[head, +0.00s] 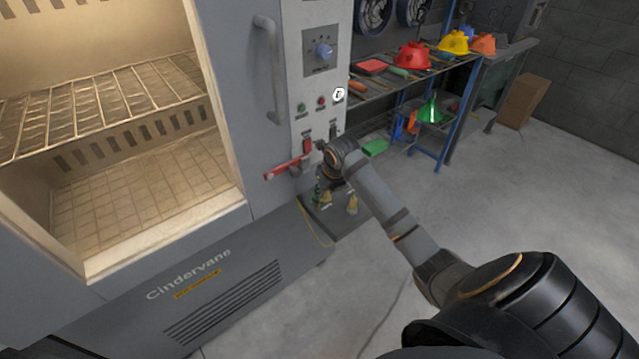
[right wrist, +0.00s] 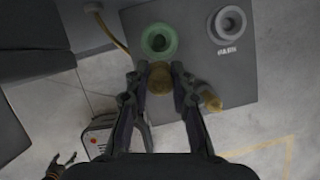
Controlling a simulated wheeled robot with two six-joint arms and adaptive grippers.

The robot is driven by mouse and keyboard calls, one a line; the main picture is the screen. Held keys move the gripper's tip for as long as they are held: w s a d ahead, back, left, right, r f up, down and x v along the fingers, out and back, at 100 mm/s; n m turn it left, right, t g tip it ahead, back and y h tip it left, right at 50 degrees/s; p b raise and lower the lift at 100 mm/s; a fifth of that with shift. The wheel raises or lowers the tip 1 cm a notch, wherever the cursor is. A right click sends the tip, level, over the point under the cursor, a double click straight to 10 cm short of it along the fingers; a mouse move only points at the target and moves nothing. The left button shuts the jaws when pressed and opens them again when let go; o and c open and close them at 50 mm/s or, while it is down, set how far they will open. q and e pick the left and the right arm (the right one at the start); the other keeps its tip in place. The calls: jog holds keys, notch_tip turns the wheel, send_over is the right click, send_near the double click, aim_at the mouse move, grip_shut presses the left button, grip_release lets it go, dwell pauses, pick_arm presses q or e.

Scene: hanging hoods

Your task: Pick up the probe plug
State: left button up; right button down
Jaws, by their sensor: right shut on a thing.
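My right gripper (head: 332,190) reaches down over a low grey panel beside the oven's base. The right wrist view shows its two fingers (right wrist: 172,75) closed on a brass-yellow plug (right wrist: 160,79), which I take to be the probe plug. The plug sits just below a green ring socket (right wrist: 158,40) in that view; I cannot tell whether it touches the panel. A second brass-coloured piece (right wrist: 212,102) lies just right of the fingers. A dark claw (right wrist: 64,164) at the lower left, apparently my left gripper, has its fingers apart and is empty.
A grey ring socket (right wrist: 230,24) is beside the green one on the panel (right wrist: 245,85). A yellow cable (right wrist: 110,32) runs at upper left. The oven's red lever (head: 288,168) is close to my right wrist.

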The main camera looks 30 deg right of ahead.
jog(key=s+a+p, duration=0.1)
jog(key=s+a, duration=0.1)
jog(key=s, duration=1)
jog(key=p+v, duration=0.2)
jog(key=w+p+v, duration=0.1)
jog(key=p+v, duration=0.1)
jog(key=v, duration=0.1)
jog(key=shift+a+r, duration=0.1)
jog(key=shift+r, duration=0.15)
jog(key=shift+w, duration=0.1)
